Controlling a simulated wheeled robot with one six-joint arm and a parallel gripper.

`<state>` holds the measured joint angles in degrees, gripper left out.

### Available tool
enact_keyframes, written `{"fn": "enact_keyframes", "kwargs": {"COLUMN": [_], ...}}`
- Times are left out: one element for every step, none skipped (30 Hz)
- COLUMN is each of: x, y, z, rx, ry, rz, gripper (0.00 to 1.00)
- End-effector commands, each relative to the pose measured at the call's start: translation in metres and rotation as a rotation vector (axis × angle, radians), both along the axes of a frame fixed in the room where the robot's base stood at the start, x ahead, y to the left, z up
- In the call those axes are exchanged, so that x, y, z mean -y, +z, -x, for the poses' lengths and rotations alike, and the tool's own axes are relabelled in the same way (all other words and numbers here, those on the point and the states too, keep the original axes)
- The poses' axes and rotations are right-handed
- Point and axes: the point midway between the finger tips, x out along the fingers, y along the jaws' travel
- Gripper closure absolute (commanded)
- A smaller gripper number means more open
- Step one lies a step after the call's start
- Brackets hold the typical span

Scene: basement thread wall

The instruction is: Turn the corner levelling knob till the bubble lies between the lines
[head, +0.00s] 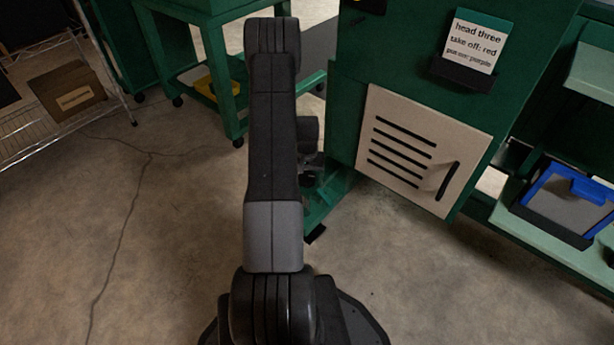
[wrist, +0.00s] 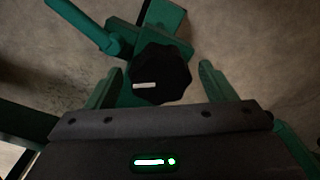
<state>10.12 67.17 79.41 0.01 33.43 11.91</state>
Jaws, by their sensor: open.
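The levelling knob (wrist: 162,72) is black, lobed and round, with a white mark on its left part; it shows in the wrist view on a green frame piece. My gripper (wrist: 156,82) is open, one green finger to each side of the knob, with visible gaps; I cannot tell the height between them. A small green-lit window (wrist: 154,161) with a white streak and a bright dot shows at the bottom; I cannot tell whether it is the bubble vial or a light on my gripper. No lines can be read. In the head view my arm hides the knob.
A green machine cabinet (head: 349,120) with a vented beige panel (head: 423,150) stands right of my arm. A shelf with a blue-rimmed bin (head: 566,200) is at the right. A green cart (head: 190,65) and a wire rack (head: 60,95) stand at the left. The concrete floor is clear at lower left.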

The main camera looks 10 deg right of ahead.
Motion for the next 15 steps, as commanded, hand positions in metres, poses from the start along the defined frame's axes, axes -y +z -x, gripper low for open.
{"fn": "enact_keyframes", "kwargs": {"x": [0.0,0.0,0.0,0.0,0.0,0.0,0.0,0.0,0.0,0.0,0.0,0.0,0.0,0.0,0.0], "y": [0.006,0.01,0.016,0.022,0.028,0.037,0.044,0.052,0.061,0.069,0.076,0.084,0.091,0.097,0.104], "z": [-0.001,-0.001,-0.001,-0.001,-0.001,-0.001,-0.001,-0.001,-0.001,-0.001,-0.001,-0.001,-0.001,-0.001,-0.001], "rx": [0.002,0.002,0.003,0.003,0.003,0.002,0.003,0.004,0.003,0.003,0.004,0.004,0.004,0.004,0.003], "ry": [0.0,0.0,0.0,0.0,0.0,0.0,0.0,0.0,0.0,0.0,0.0,0.0,0.0,0.0,0.0], "rz": [0.001,0.001,0.001,0.0,0.0,0.001,0.0,0.001,0.0,0.0,0.001,0.001,0.001,0.001,0.0], "gripper": [0.23,0.23,0.23,0.23,0.23,0.23,0.23,0.23,0.23,0.23,0.23,0.23,0.23,0.23,0.23]}}
